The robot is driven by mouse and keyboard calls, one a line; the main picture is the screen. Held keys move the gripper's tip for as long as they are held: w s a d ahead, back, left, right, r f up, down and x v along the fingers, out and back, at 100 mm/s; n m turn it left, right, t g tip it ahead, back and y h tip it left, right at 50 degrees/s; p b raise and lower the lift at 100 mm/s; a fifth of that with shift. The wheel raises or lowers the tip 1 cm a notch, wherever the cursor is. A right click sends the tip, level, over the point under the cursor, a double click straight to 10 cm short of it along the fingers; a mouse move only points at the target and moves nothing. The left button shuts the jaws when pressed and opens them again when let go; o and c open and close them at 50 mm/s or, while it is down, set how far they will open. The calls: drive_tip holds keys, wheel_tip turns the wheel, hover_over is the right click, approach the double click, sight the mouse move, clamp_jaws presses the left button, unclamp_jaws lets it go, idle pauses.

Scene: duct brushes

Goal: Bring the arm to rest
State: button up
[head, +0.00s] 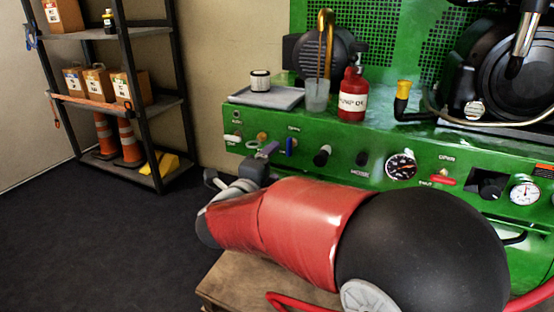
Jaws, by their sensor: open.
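My gripper (259,156) shows small and partly hidden beyond my red and black arm, close in front of the left end of the green panel. It looks open, with nothing seen between its fingers. My red and black arm stretches from the lower right toward the left, above the wooden table (222,278). The arm hides part of the panel and most of the table top.
The green machine (330,170) carries knobs, valves and a pressure gauge (401,167). On its ledge stand a grey tray (262,99), a clear cup (316,97) and a red bottle (352,96). A shelf (150,106) stands at left. Dark floor (90,225) is clear.

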drive_tip(key=shift+s, duration=0.1)
drive_tip(key=s+d+r+n+g+y+p, duration=0.1)
drive_tip(key=s+d+r+n+y+p, duration=0.1)
drive_tip(key=d+r+n+y, duration=0.25)
drive_tip(key=s+d+r+n+g+y+p, duration=0.1)
drive_tip(key=r+n+y+p, duration=0.1)
drive_tip(key=r+n+y, duration=0.45)
drive_tip(key=s+d+f+n+g+h+p, duration=0.2)
drive_tip(key=s+d+f+n+g, duration=0.2)
drive_tip(key=s+d, duration=0.4)
drive_tip(key=s+d+f+n+g+h+p, duration=0.1)
drive_tip(key=s+d+f+n+g, duration=0.4)
drive_tip(key=s, duration=1.1)
wheel_tip(320, 180, down, 2)
drive_tip(key=d+n+h, duration=0.1)
drive_tip(key=d+n, duration=0.1)
drive_tip(key=d, duration=0.1)
drive_tip(key=shift+h+p, duration=0.4)
drive_tip(key=shift+s, duration=0.1)
